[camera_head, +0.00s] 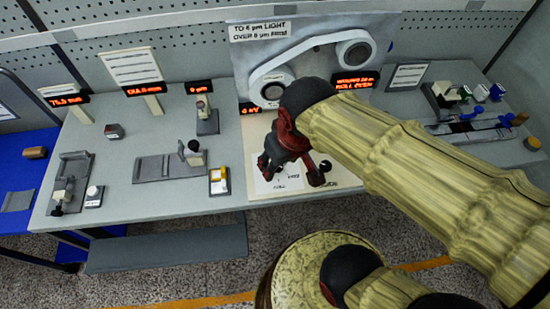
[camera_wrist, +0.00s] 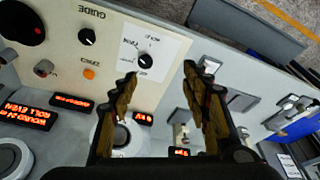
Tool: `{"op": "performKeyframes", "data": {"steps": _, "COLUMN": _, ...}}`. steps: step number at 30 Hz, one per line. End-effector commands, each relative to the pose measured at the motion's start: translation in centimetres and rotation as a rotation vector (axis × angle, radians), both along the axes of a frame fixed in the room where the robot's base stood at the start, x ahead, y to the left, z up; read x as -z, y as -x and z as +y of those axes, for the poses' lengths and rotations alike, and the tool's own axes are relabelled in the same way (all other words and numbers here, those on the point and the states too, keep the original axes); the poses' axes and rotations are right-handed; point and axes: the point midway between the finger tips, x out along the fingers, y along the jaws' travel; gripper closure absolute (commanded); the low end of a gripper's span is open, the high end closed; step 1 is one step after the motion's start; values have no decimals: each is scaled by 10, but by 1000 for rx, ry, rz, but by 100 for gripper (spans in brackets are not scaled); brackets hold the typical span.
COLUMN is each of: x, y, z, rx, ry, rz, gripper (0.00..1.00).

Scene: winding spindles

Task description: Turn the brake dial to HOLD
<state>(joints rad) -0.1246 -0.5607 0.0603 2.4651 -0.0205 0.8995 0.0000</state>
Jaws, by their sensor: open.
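A black dial (camera_wrist: 145,60) sits on a white card on a cream control panel (camera_wrist: 117,30) in the wrist view. The card's small lettering is upside down there, and I cannot read the dial's setting. My gripper (camera_wrist: 160,70) is open, with its two fingers apart and nothing between them. In the wrist view the dial appears just beyond the left fingertip, apart from it in the picture. In the head view my gripper (camera_head: 293,167) is over the panel's white card (camera_head: 275,182), and my arm hides part of the panel.
A belt-and-roller unit (camera_head: 310,65) stands behind. A yellow-and-white device (camera_head: 219,181) stands left of the panel. The grey bench between fixtures is clear.

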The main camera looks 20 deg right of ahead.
Motion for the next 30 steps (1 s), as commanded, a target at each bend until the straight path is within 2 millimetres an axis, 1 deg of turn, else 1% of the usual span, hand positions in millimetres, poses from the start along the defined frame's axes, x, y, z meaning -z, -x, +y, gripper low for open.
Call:
{"op": "performKeyframes", "data": {"steps": 1, "x": 2, "y": -4, "z": 5, "rx": -40, "ry": 26, "rz": 57, "gripper": 53}}
{"op": "performKeyframes", "data": {"steps": 5, "x": 21, "y": -15, "z": 13, "rx": -179, "ry": 110, "rz": 176, "gripper": 53}}
{"op": "performKeyframes", "data": {"steps": 9, "x": 44, "y": -27, "z": 17, "rx": -390, "ry": 217, "rz": 291, "gripper": 53}}
{"op": "performKeyframes", "data": {"steps": 17, "x": 85, "y": -51, "z": 18, "rx": -832, "ry": 390, "rz": 452, "gripper": 53}}
{"op": "performKeyframes", "data": {"steps": 20, "x": 98, "y": -65, "z": 13, "rx": -1024, "ry": 450, "rz": 493, "gripper": 53}}
{"op": "performKeyframes", "data": {"steps": 21, "x": 101, "y": -72, "z": 11, "rx": -1087, "ry": 469, "rz": 498, "gripper": 53}}
{"op": "performKeyframes", "data": {"steps": 25, "x": 95, "y": -90, "z": 8, "rx": -1250, "ry": 521, "rz": 486, "gripper": 53}}
{"op": "performKeyframes", "data": {"steps": 30, "x": 95, "y": -93, "z": 6, "rx": -1364, "ry": 537, "rz": 494, "gripper": 53}}
